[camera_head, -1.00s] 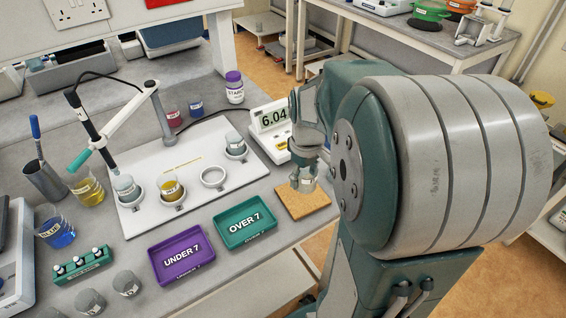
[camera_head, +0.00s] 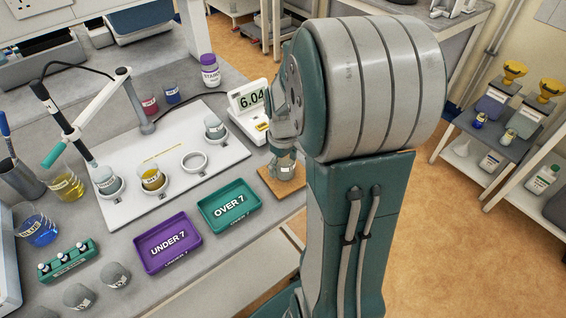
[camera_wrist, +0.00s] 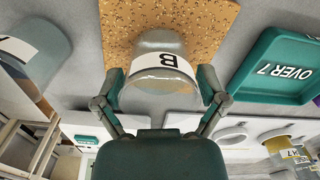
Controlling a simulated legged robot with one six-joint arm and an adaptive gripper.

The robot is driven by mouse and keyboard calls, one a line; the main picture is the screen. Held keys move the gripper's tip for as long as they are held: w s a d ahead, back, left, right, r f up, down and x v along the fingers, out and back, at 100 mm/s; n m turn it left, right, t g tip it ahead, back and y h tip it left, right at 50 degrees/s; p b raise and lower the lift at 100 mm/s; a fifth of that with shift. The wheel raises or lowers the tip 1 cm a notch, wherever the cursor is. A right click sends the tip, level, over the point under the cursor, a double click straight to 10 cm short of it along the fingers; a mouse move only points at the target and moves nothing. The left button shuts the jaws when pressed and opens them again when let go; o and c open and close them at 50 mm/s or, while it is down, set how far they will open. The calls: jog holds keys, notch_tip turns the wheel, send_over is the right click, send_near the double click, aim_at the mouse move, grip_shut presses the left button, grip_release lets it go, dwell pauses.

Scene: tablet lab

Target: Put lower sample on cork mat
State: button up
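A clear beaker labelled B (camera_wrist: 160,75) is between the fingers of my gripper (camera_wrist: 160,88), which touch its sides in the wrist view. The cork mat (camera_wrist: 205,22) lies directly behind its base there. In the head view my gripper (camera_head: 285,160) is over the cork mat (camera_head: 283,196), with the beaker low at the mat. I cannot tell whether its base touches the cork. The pH meter (camera_head: 247,105) reads 6.04. On the white board stand a beaker under the probe (camera_head: 106,181), a yellow beaker (camera_head: 152,177) and another beaker (camera_head: 214,127).
The OVER 7 tray (camera_head: 229,206) is close left of the mat, with the UNDER 7 tray (camera_head: 169,242) beyond it. An empty ring (camera_head: 194,162) is on the board. A labelled vessel (camera_wrist: 35,50) stands at left in the wrist view. The bench edge is close to the mat.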

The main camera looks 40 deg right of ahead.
dwell(0.3)
notch_tip(320, 180, up, 12)
jog(key=s+a+r+m+t, duration=0.1)
jog(key=s+a+r+t, duration=0.1)
jog(key=s+a, duration=0.3)
jog(key=s+a+r+m+t, duration=0.1)
jog(key=s+a, duration=0.4)
jog(key=a, duration=0.7)
jog(key=r+t, duration=0.1)
jog(key=t, duration=0.1)
jog(key=shift+s+t, duration=0.3)
dwell(0.7)
